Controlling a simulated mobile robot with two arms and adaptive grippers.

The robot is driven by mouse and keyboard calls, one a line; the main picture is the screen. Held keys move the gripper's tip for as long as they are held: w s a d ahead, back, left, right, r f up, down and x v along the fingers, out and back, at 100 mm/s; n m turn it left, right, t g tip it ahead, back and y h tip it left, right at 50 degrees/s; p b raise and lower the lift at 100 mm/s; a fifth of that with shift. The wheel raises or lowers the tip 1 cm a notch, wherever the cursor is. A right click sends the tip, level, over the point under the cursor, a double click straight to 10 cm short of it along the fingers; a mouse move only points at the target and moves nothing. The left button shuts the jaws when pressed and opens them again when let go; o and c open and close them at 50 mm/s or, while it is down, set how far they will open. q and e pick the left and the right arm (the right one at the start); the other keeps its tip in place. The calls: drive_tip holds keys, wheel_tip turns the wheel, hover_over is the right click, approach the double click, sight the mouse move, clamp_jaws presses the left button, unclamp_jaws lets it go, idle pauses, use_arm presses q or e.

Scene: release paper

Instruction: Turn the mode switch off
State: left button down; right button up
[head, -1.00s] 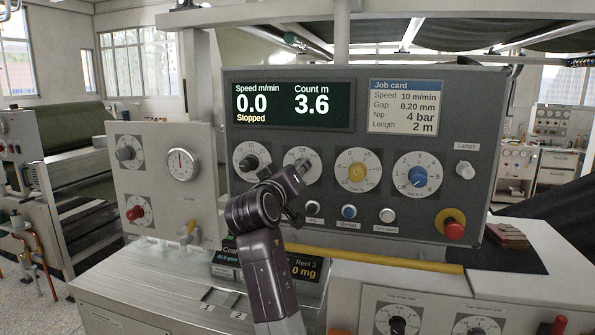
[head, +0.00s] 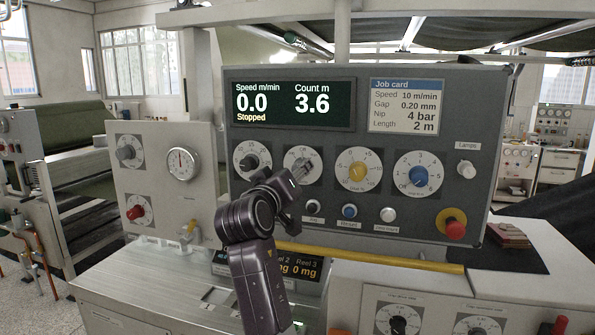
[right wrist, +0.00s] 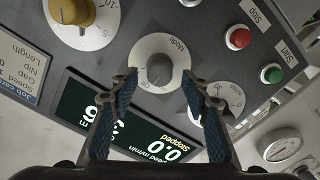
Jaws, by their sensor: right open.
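The mode switch is a grey knob (right wrist: 159,69) on a round white dial (right wrist: 150,45) marked Mode in the right wrist view. In the head view its dial (head: 297,152) is on the grey control panel, partly hidden by my right gripper (head: 302,172). My right gripper's open fingers (right wrist: 160,76) point at the panel, one tip on each side of the knob. They appear apart from it, with nothing between them that I can see gripped. The knob's exact pointer setting is hard to read. My left gripper is not in view.
The display (head: 292,104) reads Stopped, 0.0 speed and 3.6 count. Neighbouring knobs include a black one (head: 252,162), a yellow one (head: 357,170) and a blue one (head: 418,176). Small buttons (head: 349,211) run below, with a red stop button (head: 455,229) at right.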

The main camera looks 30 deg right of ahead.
drive_tip(key=v, duration=0.9)
drive_tip(key=shift+f, duration=0.1)
